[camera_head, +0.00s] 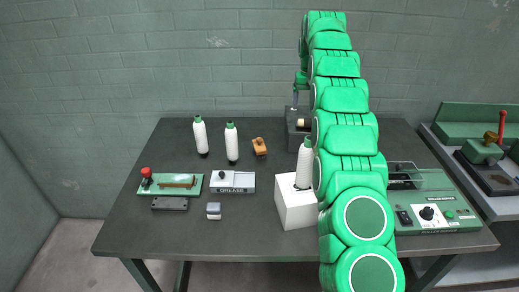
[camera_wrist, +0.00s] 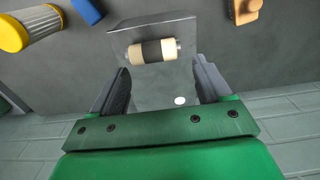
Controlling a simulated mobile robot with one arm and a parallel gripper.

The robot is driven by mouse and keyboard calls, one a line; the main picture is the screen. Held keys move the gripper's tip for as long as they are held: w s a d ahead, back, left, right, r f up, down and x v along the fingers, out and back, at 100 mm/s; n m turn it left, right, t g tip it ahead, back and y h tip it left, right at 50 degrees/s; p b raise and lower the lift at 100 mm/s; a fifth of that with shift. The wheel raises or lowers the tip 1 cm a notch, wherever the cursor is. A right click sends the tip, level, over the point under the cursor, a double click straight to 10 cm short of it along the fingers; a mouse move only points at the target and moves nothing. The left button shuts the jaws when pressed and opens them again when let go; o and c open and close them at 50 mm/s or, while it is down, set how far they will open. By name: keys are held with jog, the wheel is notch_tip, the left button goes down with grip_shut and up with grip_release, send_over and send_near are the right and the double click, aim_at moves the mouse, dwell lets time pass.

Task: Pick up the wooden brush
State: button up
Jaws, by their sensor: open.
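The wooden brush (camera_head: 259,146) is a small orange-brown block lying on the dark table, right of two white bottles with green caps. In the wrist view, the brush (camera_wrist: 246,10) is at the top right, cut by the edge, with dark bristles along its left side. My gripper (camera_wrist: 160,78) is open, its two dark fingers spread on either side of a grey block with a cream-and-black roller. Nothing shows gripped. The brush is outside the fingers, off to their right in the wrist view. In the head view my green arm hides part of the table.
The grey roller block (camera_head: 297,126) stands at the table's back edge, below my gripper. A white box (camera_head: 296,211) with a bottle stands near the front. A green control panel (camera_head: 436,212) is at the right. A grease box (camera_head: 233,184) lies left of centre.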

aim_at(260, 143)
jog(key=s+a+f, duration=0.1)
jog(key=a+f, duration=0.2)
jog(key=a, duration=0.3)
jog(key=s+a+f+n, duration=0.1)
jog(key=a+f, duration=0.2)
jog(key=a, duration=0.2)
jog(key=s+a+f+n, duration=0.1)
jog(key=a+f, duration=0.2)
jog(key=a, duration=0.3)
jog(key=shift+s+a+f, duration=0.15)
jog(key=shift+a+f, duration=0.15)
jog(key=shift+f, duration=1.4)
jog(key=shift+s+d+f, duration=0.1)
jog(key=shift+d+f, duration=0.1)
jog(key=shift+f, duration=1.1)
jog(key=shift+d+f, duration=0.2)
jog(key=shift+f, duration=1.1)
jog(key=shift+c, duration=0.2)
jog(key=c, duration=1)
jog(key=shift+r, duration=0.1)
jog(key=shift+c, duration=0.2)
